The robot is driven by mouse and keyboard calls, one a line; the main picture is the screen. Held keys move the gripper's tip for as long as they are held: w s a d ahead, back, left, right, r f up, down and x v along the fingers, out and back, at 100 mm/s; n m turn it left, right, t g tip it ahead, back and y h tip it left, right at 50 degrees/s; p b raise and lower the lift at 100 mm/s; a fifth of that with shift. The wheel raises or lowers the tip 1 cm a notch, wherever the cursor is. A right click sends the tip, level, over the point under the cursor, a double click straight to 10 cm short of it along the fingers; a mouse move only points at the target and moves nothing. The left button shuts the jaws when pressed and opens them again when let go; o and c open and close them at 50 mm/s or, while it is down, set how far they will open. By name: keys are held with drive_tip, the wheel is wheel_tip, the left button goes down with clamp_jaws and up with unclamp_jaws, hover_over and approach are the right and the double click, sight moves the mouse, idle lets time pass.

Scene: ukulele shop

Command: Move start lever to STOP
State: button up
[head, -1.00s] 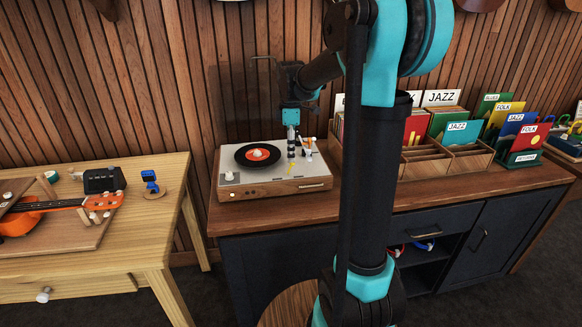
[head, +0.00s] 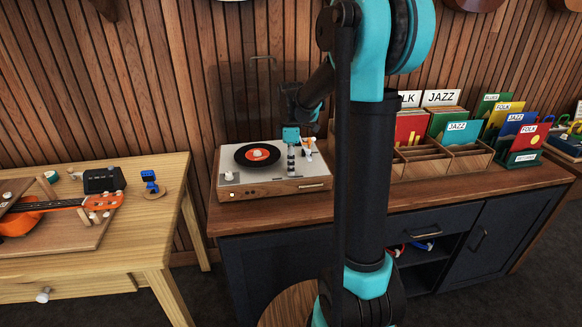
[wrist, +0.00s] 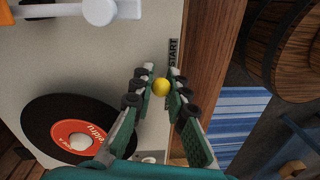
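The turntable (head: 240,182) sits on the dark cabinet, with a black record with a red label (head: 257,155) on its deck. In the wrist view, the start lever's yellow round knob (wrist: 160,87) stands between the two green fingers of my gripper (wrist: 161,68). The fingers are apart, with a narrow gap showing on each side of the knob. A START label (wrist: 173,52) is on the deck edge just beyond the fingertips. No STOP label is readable. In the head view, my gripper (head: 291,170) is low over the deck, right of the record; the knob is hidden there.
The white tonearm part (wrist: 98,11) lies near the top of the wrist view. Record crates (head: 425,165) stand right of the turntable, partly behind my arm. A wooden table (head: 140,235) with an orange ukulele (head: 20,222) is at left.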

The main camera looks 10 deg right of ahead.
clamp_jaws()
drive_tip(key=h, duration=0.1)
drive_tip(key=a+h, duration=0.1)
drive_tip(key=h, duration=0.2)
drive_tip(key=shift+a+r, duration=0.1)
drive_tip(key=shift+a, duration=0.15)
drive_tip(key=shift+a+h, duration=0.3)
drive_tip(key=shift+h, duration=0.95)
drive_tip(key=shift+a+h, duration=0.3)
drive_tip(key=shift+h, duration=0.95)
drive_tip(key=o, duration=0.7)
unclamp_jaws()
